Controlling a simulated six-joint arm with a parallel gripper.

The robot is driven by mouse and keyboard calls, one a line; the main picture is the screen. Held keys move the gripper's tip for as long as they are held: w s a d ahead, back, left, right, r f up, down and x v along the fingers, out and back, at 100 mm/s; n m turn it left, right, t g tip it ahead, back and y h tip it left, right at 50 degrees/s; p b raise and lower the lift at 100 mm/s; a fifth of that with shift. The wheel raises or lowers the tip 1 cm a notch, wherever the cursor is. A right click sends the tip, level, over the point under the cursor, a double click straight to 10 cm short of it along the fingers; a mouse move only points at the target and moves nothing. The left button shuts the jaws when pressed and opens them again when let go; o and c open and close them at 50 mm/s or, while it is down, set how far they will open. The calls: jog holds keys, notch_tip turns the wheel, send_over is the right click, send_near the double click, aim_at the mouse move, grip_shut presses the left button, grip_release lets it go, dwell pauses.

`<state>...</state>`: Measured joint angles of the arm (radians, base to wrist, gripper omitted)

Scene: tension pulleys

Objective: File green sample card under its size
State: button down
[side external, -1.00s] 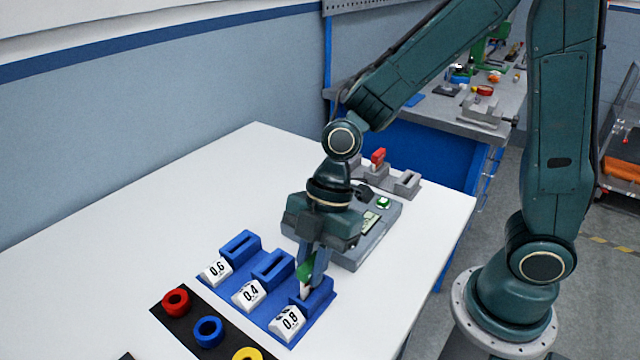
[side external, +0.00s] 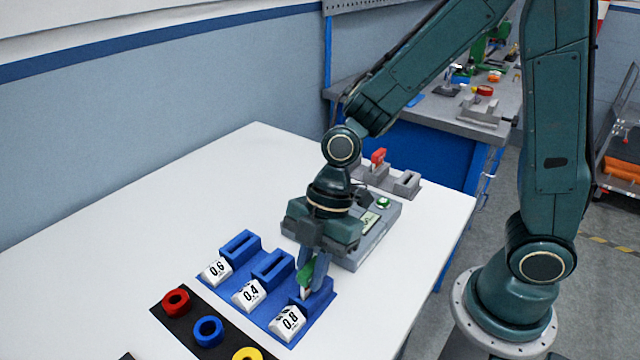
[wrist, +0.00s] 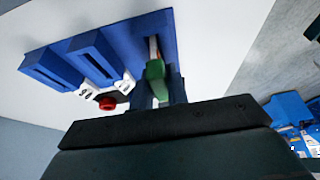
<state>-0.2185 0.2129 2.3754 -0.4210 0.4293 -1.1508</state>
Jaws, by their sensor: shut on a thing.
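The green sample card (side external: 306,276) is between the fingers of my gripper (side external: 313,274), with its pale lower part pointing down. It also shows in the wrist view (wrist: 155,72). My gripper is shut on the card at the 0.8 slot of the blue filing rack (side external: 268,313). The card's lower end is at or in that slot; fingers and slot wall hide how deep it sits. The rack has three slotted blocks with white labels: 0.6 (side external: 217,270), 0.4 (side external: 249,294) and 0.8 (side external: 289,323). The 0.6 and 0.4 slots look empty.
A grey device (side external: 372,238) with a small screen and green button stands behind my gripper. A black strip (side external: 188,312) with red, blue and yellow rings lies in front. The table's left side is clear.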

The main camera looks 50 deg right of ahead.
jog(key=shift+f, duration=0.45)
jog(key=c, duration=1)
grip_release()
jog(key=shift+o, duration=0.2)
jog(key=shift+r, duration=0.15)
jog(key=shift+r, duration=3.9)
jog(key=s+d+r+m+t+h, duration=0.2)
jog(key=s+d+r+m, duration=0.2)
jog(key=d+m, duration=0.4)
jog(key=s+d+r+m+t+h, duration=0.2)
jog(key=s+d+r+m, duration=0.3)
jog(key=d+m, duration=0.3)
jog(key=shift+s+d+m+t, duration=0.2)
jog(key=shift+s+m+t, duration=0.4)
jog(key=shift+m+t, duration=0.3)
